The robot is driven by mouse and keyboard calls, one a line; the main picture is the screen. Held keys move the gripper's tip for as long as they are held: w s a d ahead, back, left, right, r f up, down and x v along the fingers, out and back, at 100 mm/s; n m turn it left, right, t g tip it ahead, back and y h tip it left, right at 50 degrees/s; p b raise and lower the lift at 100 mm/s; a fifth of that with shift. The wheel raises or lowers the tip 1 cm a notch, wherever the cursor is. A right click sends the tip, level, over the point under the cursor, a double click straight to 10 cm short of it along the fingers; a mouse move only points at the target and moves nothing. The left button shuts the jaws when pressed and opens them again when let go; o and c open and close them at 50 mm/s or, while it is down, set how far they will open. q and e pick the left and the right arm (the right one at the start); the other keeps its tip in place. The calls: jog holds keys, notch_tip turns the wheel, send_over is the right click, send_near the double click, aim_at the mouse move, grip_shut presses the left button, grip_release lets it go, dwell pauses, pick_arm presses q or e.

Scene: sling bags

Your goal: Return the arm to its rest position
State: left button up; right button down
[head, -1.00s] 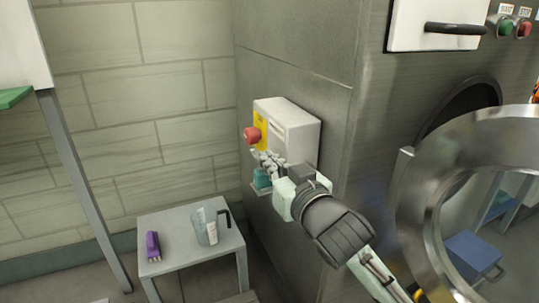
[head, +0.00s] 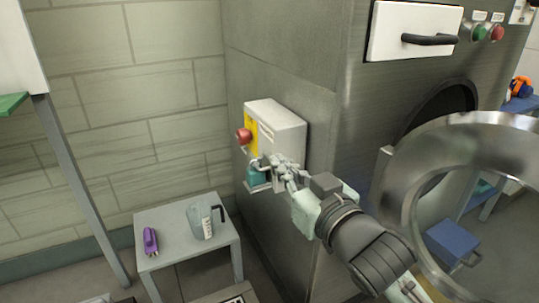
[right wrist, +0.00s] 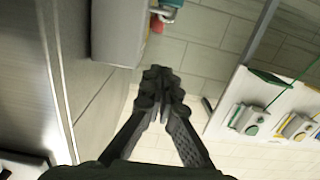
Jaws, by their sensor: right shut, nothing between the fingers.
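My right arm reaches in from the lower right in the head view. Its gripper (head: 272,165) is in front of the grey control box (head: 276,128) on the machine's side wall, close to the teal padlock-like part (head: 258,177) below the box. I cannot tell in the head view whether it touches. In the right wrist view the right gripper (right wrist: 160,75) is shut and empty, with its fingers together; the box (right wrist: 118,30) and the teal part (right wrist: 170,4) show beyond the fingertips. My left gripper is not in view.
A red knob (head: 243,136) sticks out of the box. A small grey table (head: 180,245) holds a measuring jug (head: 203,220) and a purple object (head: 150,240). A large round metal door (head: 400,200) stands open at the right. A blue crate (head: 452,240) lies beyond it.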

jog(key=shift+s+d, duration=0.3)
jog(key=shift+s, duration=0.35)
jog(key=s+d+f+m+g+h+p, duration=0.1)
jog(key=d+f+g+h, duration=0.35)
jog(key=f, duration=0.75)
jog(key=s+d+f+m+g+h, duration=0.1)
jog(key=s+d+f+h, duration=0.1)
jog(key=d+f, duration=0.75)
pick_arm(q)
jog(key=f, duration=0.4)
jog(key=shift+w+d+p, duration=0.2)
jog(key=shift+p, duration=0.15)
pick_arm(e)
jog(key=s+d+f+g+h, duration=0.1)
jog(key=s+d+f+g, duration=0.2)
jog(key=s+f, duration=0.5)
jog(key=s+d+f+m+g, duration=0.1)
jog(key=s+d+f+g, duration=0.3)
jog(key=s+f, duration=0.5)
notch_tip(320, 180, down, 4)
jog(key=shift+s+r+h, duration=0.15)
jog(key=shift+s+h, duration=0.15)
jog(key=shift+h, duration=0.05)
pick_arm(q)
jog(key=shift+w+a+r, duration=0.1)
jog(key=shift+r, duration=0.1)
pick_arm(e)
jog(key=shift+g, duration=0.25)
